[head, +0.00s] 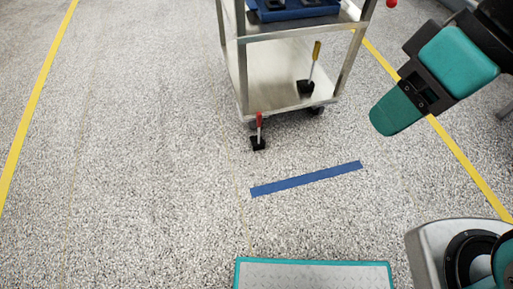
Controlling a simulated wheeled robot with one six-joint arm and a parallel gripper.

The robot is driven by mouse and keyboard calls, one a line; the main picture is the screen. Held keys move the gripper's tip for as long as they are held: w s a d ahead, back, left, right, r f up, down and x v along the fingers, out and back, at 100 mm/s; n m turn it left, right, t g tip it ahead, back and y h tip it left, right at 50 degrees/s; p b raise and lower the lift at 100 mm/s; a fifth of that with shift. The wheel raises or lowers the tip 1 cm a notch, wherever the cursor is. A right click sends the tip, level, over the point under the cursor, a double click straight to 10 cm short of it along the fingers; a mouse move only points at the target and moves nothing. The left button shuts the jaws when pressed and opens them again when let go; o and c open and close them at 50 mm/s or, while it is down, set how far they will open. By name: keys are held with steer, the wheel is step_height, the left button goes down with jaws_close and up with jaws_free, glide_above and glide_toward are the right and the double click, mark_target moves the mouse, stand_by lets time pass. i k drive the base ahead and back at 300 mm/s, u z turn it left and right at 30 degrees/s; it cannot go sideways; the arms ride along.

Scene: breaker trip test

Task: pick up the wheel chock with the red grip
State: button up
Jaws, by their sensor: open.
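The wheel chock with the red grip (258,142) is in the head view. It stands on the speckled floor by the front left foot of the metal cart. It has a dark block base and an upright red handle. My gripper (386,118) is at the upper right, pointing down and left, with a teal end and a dark mount. It is open, though the gap between its jaws is hard to see from this side. It appears well apart from the chock, to its right, with nothing visible in it.
A metal cart (243,75) stands behind the chock. Its lower shelf bears a second chock with a yellow grip (316,55); a blue tray (297,9) is on top. Blue tape (307,178) lies on the floor. A teal-edged plate (312,262) is at the bottom. Floor left is clear.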

mark_target(258, 142)
steer(key=u, duration=0.25)
steer(key=i, duration=1)
steer(key=z, duration=0.85)
steer(key=k, duration=1.05)
steer(key=u, duration=1.15)
steer(key=i, duration=1)
